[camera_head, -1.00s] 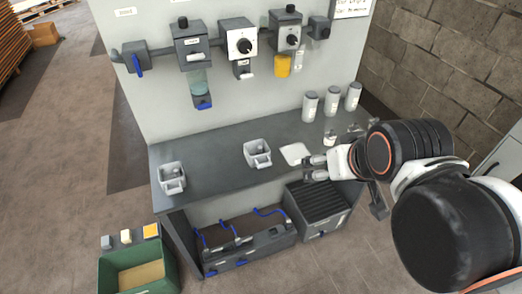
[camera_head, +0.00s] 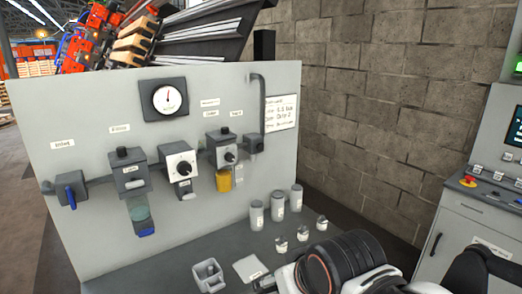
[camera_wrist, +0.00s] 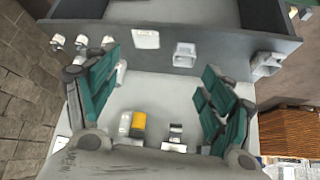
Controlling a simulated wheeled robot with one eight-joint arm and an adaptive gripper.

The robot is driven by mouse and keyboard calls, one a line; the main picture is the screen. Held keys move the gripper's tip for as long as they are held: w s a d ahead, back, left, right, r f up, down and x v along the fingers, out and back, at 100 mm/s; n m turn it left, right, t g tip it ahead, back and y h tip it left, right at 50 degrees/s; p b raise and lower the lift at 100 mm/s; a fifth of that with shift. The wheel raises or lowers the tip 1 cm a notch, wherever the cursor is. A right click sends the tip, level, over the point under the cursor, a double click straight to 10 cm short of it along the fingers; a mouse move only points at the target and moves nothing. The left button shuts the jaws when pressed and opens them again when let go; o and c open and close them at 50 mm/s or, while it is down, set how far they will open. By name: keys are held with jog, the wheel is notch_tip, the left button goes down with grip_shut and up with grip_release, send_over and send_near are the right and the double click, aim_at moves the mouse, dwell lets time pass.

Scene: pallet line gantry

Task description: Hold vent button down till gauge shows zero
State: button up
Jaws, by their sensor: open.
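A round white gauge (camera_head: 168,98) sits in a dark housing high on the grey panel (camera_head: 90,95). Its needle points roughly upward; the scale is too small to read. Below it runs a row of pipe units: a blue-handled valve (camera_head: 71,192), a filter with a clear bowl (camera_head: 139,212), a white-faced knob unit (camera_head: 182,165), and a dark unit with a knob (camera_head: 222,150) above a yellow bowl (camera_head: 223,180). I cannot tell which part is the vent button. In the wrist view my gripper (camera_wrist: 160,100) is open and empty, teal pads apart.
Several pale canisters (camera_head: 278,206) and small jars stand on the bench (camera_head: 180,262). A grey bin (camera_head: 208,276) and a white pad (camera_head: 249,268) lie near my gripper. A posted notice (camera_head: 283,112) hangs at right. A control cabinet (camera_head: 465,235) with a red button stands far right.

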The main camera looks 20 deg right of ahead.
grip_shut()
dwell(1.4)
